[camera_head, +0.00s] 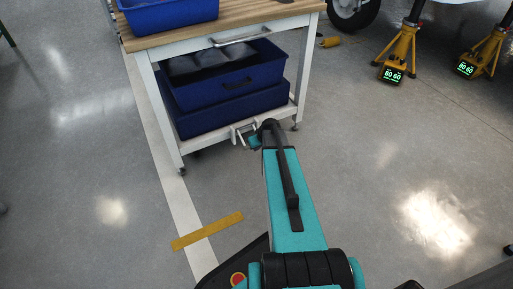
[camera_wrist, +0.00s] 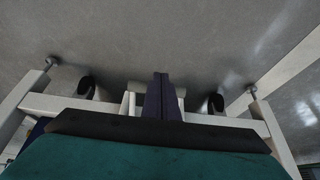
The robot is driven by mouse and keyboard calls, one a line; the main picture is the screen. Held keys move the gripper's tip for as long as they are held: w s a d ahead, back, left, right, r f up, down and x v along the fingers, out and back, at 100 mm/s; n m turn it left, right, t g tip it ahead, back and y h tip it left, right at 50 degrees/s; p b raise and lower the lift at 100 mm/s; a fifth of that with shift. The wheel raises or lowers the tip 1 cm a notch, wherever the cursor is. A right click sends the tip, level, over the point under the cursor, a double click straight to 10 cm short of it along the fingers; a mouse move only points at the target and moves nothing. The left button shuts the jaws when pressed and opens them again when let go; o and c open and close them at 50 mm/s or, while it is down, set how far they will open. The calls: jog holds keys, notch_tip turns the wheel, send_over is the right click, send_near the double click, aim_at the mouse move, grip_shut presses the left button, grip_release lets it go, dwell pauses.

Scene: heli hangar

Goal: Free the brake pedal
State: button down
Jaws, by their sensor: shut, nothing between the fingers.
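A white U-shaped bracket, which looks like the brake pedal (camera_head: 237,136), sticks out from the lower front rail of the white trolley (camera_head: 152,92). White parts of the pedal (camera_wrist: 129,103) show on both sides of my fingers in the wrist view. My gripper (camera_head: 251,142) is low at the trolley's front, close beside the pedal. In the wrist view its two dark fingers (camera_wrist: 160,98) are shut together with nothing between them. They overlap the pedal in the picture. I cannot tell whether they touch it. My gripper's own body hides part of the trolley in that view.
The trolley has a wooden top, a blue tray (camera_head: 168,17) on it and blue bins (camera_head: 225,92) below. Yellow jack stands (camera_head: 399,50) with green displays and a wheel (camera_head: 350,10) stand at upper right. A yellow strip (camera_head: 207,231) lies on the floor.

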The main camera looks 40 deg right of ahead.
jog(key=s+a+r+p, duration=0.1)
jog(key=s+r+p, duration=0.3)
jog(key=s+r, duration=0.3)
jog(key=shift+s+a+r+p, duration=0.35)
jog(key=shift+s+p, duration=0.05)
jog(key=shift+s, duration=1.65)
